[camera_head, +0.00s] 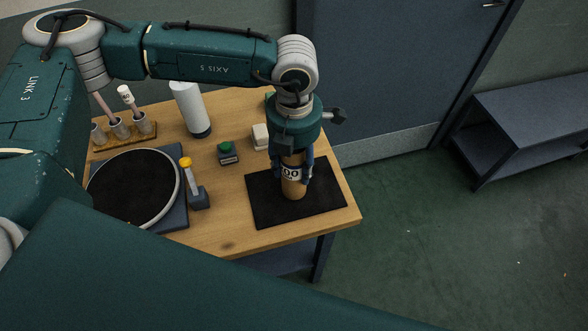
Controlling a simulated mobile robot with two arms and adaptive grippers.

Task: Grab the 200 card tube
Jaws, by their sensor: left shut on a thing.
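The card tube (292,189) is a brown cylinder with a white label, on which "00" shows; the rest of the number is hidden by a finger. It stands upright over the black mat (327,205) at the right end of the wooden table. My left gripper (292,172) comes down from above with its fingers on both sides of the tube, shut on it. The tube's top is hidden inside the gripper. I cannot tell whether its base touches the mat. My right gripper is not in view.
A round black disc with a pale rim (178,178) lies left on the table. Nearby are a yellow-topped stand (198,198), a green-topped block (228,153), a white cylinder (188,105), a cream block (261,136) and a wooden rack (131,137). A dark bench (530,105) stands right, past clear floor.

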